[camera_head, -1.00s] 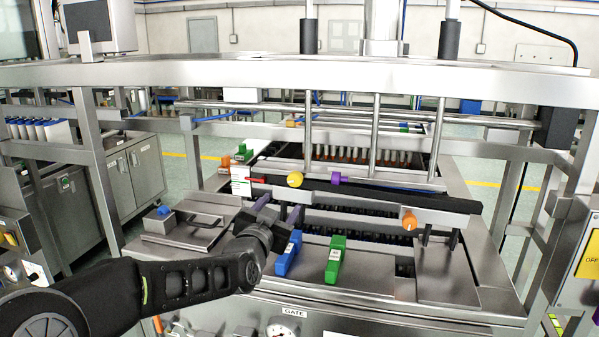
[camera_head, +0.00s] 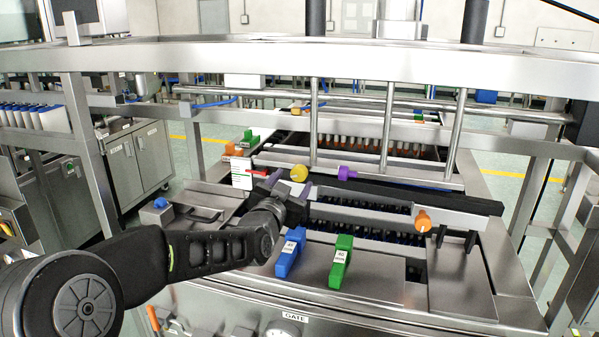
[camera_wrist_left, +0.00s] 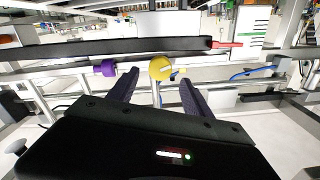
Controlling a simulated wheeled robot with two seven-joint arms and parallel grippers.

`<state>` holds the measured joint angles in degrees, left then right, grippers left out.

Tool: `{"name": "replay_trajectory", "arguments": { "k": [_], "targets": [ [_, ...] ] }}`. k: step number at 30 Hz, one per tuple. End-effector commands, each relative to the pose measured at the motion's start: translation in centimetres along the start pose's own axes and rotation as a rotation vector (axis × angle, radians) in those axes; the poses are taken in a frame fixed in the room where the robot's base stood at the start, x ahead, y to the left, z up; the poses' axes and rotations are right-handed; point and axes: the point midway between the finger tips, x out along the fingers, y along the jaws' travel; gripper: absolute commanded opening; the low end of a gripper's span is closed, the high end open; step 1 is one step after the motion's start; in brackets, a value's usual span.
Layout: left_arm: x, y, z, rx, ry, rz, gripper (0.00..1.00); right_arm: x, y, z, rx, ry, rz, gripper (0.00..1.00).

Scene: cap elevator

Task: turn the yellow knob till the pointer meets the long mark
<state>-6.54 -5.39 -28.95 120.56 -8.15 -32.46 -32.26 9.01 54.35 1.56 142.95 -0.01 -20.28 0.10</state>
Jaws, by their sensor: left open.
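The yellow knob (camera_head: 299,173) sits on the metal rail of the machine, left of a purple knob (camera_head: 346,173). My left gripper (camera_head: 288,186) is open just in front of and below the yellow knob, apart from it as far as I can tell. My right gripper is not in view.
An orange knob (camera_head: 422,221) sits to the right on the lower rail. A blue block (camera_head: 290,252) and a green block (camera_head: 341,262) stand on the front plate. A white card (camera_head: 241,173) with a red pointer is left of the yellow knob. Metal bars rise behind.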

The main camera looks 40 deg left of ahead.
Motion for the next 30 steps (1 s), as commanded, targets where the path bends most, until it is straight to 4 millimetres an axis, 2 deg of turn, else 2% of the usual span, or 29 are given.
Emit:
{"name": "replay_trajectory", "arguments": {
  "k": [6,12,23,30],
  "targets": [
    [3.3,0.1,-0.1,0.005,-0.002,0.002,0.58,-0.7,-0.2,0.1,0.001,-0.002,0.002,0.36],
    [5.7,0.0,-0.1,0.003,-0.001,0.001,0.58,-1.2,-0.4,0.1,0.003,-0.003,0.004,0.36],
    [6.3,0.0,0.0,0.000,0.000,0.001,0.58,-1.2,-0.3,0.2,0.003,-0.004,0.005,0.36],
    [6.3,0.1,0.0,0.001,0.000,0.001,0.39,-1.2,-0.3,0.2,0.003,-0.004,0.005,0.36]
  ]
}}
